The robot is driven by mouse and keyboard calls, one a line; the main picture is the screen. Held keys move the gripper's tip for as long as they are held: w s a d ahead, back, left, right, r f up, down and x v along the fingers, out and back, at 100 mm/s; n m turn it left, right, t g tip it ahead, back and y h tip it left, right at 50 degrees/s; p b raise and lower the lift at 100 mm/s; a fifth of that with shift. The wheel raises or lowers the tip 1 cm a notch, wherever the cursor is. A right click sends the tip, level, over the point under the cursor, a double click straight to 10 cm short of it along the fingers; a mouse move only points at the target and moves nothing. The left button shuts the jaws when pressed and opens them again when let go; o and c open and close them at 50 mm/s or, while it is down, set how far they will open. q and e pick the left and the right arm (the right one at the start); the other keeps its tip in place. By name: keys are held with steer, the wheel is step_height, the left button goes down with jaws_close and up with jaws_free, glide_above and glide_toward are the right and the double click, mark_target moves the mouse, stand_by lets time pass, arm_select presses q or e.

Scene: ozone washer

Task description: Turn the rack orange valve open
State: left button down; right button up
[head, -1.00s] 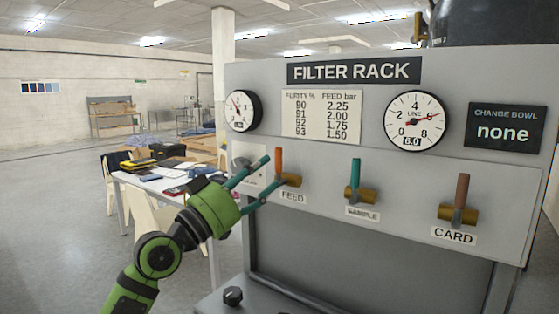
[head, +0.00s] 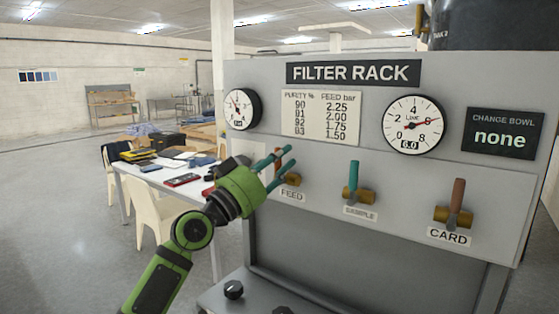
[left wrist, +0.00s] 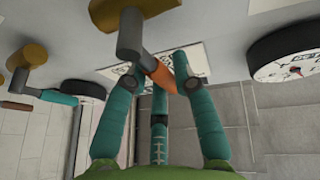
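The orange valve handle (head: 278,152) stands about upright above the FEED label on the filter rack, partly hidden behind my fingers. Its brass body (head: 292,180) shows just below. My left gripper (head: 287,156) is at this handle with its teal fingers apart. In the left wrist view the orange handle (left wrist: 158,73) lies between the spread fingertips (left wrist: 158,62). I cannot tell whether a finger touches it. My right gripper is not in view.
The teal SAMPLE valve (head: 353,180) and brown CARD valve (head: 457,195) stand to the right on the panel. Gauges (head: 413,124) and the sign are above. A table (head: 210,190) with clutter and chairs is at left. Open floor lies further left.

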arm_select(q)
steer(key=shift+f+b, duration=0.2)
steer(key=shift+b, duration=0.35)
steer(key=d+m+g+b, duration=0.1)
steer(key=m+g+b, duration=0.1)
steer(key=m, duration=0.2)
steer(key=s+d+f+m+g+b, duration=0.1)
steer(key=m+g+b, duration=0.1)
steer(key=m+b, duration=0.1)
steer(key=s+d+f+m+g+b, duration=0.1)
steer(key=m+b, duration=0.1)
steer(key=m, duration=0.4)
steer(key=shift+s+g, duration=0.1)
steer(key=shift+g, duration=0.3)
steer(key=m, duration=0.1)
steer(key=f+m+y, duration=0.1)
steer(key=m+g+p, duration=0.1)
steer(key=m, duration=0.1)
steer(key=shift+s+d+f+y, duration=0.2)
steer(key=shift+d+f+y, duration=0.05)
steer(key=shift+f+y, duration=0.05)
steer(key=shift+f+m+y+p, duration=0.6)
steer(key=shift+f+m+p, duration=0.1)
steer(key=shift+m, duration=0.5)
steer(key=shift+f, duration=0.1)
steer(key=c, duration=1)
jaws_free()
